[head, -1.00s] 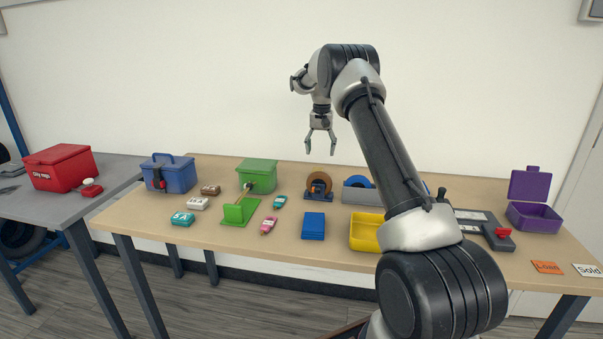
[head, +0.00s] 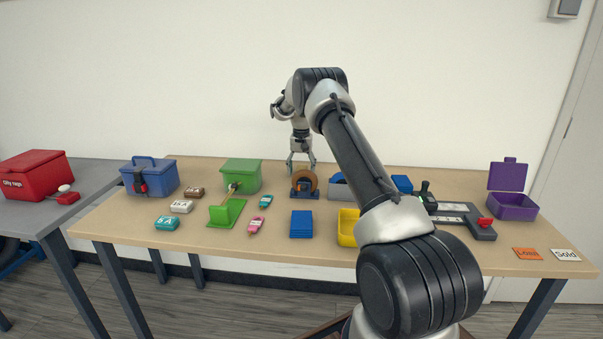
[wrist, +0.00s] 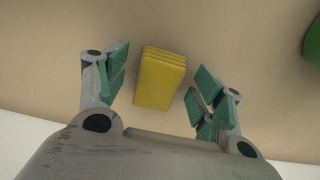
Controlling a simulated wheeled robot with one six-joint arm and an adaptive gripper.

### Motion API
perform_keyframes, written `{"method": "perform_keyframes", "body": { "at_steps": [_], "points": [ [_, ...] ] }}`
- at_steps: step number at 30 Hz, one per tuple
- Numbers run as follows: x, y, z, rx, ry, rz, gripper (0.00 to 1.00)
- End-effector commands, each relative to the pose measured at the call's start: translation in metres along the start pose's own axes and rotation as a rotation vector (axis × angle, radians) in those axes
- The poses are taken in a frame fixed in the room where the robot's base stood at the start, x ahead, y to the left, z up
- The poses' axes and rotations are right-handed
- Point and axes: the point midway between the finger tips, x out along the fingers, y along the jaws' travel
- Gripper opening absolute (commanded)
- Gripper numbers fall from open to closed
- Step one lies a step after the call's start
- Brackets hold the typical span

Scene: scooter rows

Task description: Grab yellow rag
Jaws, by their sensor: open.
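The yellow rag (wrist: 160,78) is a neatly folded, layered stack lying on the tan table in the wrist view. My gripper (wrist: 162,92) is open, with one green-padded finger on each side of the rag. In the head view my gripper (head: 301,168) points down over the back edge of the table, behind the brown tape roll. The rag cannot be made out in the head view.
The tape roll (head: 304,183) stands just in front of my gripper. A green box (head: 241,177) is to its left, and a grey bin (head: 341,190) to its right. A blue block (head: 301,224) and a yellow tray (head: 347,228) lie nearer. The wall rises behind.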

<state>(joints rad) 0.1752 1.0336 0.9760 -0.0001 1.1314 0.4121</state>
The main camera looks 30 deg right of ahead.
Motion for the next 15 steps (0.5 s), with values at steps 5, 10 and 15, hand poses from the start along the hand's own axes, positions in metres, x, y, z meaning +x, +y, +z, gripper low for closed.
{"method": "perform_keyframes", "body": {
  "at_steps": [5, 10, 15],
  "points": [
    [-0.0003, 0.0, 0.0001, 0.0, 0.0, 0.0, 0.46],
    [-0.0004, 0.0, 0.0001, 0.0, 0.0, 0.0, 0.26],
    [-0.0005, 0.0, 0.0001, 0.0, 0.0, 0.0, 0.26]
  ]
}}
